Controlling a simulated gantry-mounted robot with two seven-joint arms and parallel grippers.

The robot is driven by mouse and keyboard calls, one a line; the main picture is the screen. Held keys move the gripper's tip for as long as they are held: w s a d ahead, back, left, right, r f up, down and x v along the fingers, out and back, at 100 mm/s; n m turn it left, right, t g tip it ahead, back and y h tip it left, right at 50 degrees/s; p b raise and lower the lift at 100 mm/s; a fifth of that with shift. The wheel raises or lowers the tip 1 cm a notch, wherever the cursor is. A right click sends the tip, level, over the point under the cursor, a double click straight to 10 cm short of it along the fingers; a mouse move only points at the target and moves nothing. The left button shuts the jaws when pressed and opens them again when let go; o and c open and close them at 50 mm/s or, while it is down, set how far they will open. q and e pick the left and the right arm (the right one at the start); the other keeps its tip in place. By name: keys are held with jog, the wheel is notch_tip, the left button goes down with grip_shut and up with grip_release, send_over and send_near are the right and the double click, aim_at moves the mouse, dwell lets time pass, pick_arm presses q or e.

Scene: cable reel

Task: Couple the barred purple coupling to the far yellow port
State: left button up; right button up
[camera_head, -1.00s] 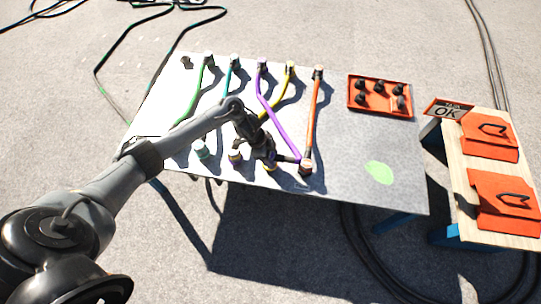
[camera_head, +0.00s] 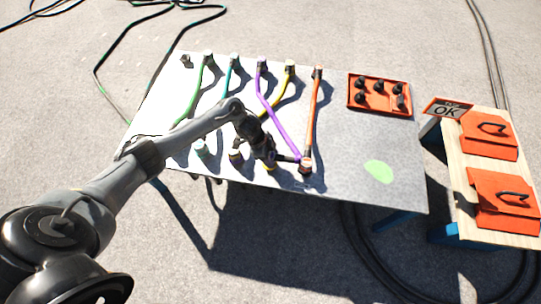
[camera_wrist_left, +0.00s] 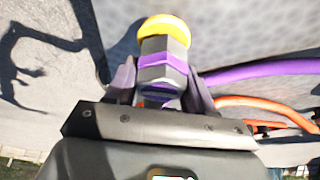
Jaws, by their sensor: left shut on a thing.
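My left gripper (camera_head: 275,161) is over the near edge of the table, and its fingers (camera_wrist_left: 158,85) are shut around the purple-banded coupling (camera_wrist_left: 163,68). A yellow ring (camera_wrist_left: 165,24) of a port shows directly beyond the coupling, in line with it. The two look close together or touching; I cannot tell whether they are locked. In the head view the yellow port (camera_head: 270,169) is mostly hidden under the gripper. The purple hose (camera_head: 276,122) runs from the far row of the table down to the right of the gripper. My right gripper is not in view.
An orange hose (camera_head: 313,115) stands close to the right of the gripper. An orange tray (camera_head: 371,110) with black parts sits at the back right.

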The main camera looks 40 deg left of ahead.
pick_arm(q)
jog(key=shift+p, duration=0.3)
jog(key=shift+f+b, duration=0.3)
jog(key=shift+f, duration=0.1)
jog(key=o, duration=1.4)
jog(key=shift+c, duration=0.2)
jog(key=p+v, duration=0.5)
jog(key=v, duration=0.5)
jog(key=shift+a+r, duration=0.2)
jog(key=shift+r, duration=0.1)
